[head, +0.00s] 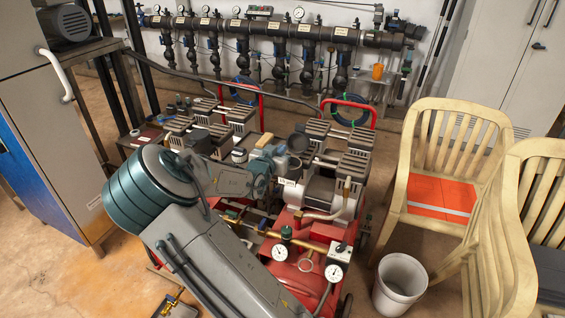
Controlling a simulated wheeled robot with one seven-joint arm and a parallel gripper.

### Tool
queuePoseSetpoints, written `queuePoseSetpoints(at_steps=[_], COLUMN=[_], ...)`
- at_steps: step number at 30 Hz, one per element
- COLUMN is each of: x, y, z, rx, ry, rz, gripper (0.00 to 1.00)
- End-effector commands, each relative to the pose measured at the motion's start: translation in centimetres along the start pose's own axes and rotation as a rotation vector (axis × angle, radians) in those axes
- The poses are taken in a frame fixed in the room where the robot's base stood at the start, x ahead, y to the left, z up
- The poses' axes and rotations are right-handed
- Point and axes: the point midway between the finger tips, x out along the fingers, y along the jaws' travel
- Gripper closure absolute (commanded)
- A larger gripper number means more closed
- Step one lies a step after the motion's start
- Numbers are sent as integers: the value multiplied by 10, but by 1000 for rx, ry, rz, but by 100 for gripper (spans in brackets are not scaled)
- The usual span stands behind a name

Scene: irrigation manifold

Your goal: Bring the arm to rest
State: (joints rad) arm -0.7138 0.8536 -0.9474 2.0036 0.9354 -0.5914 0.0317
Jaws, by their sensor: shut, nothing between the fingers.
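My arm reaches from the lower middle up to a large teal joint, then out to the right over the red machine. My gripper (287,163) is at its end, small and partly lost against the machine parts around it. It is shut with nothing held. I cannot tell whether it touches the machine. The irrigation manifold (270,30), a dark pipe with several gauges and valves, runs along the back wall, well beyond my gripper.
A red machine (300,232) with grey motors and gauges stands under my arm. A white bucket (400,284) and wooden chairs (440,130) stand at the right. A grey cabinet (50,130) is at the left. Bare floor shows at the lower left.

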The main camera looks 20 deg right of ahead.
Motion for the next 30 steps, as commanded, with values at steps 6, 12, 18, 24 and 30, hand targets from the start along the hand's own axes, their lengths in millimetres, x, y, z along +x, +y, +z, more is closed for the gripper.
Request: queuePoseSetpoints(at_steps=[6,12,18,24,30], x=[0,-7,-44,-104,-174], y=[0,9,13,12,20], z=[0,15,36,34,14], rx=[0,35,82,85,32], ry=[0,-167,-474,-728,-913], rz=[0,-24,-121,-266,-426], gripper=[100,100,100,100,100])
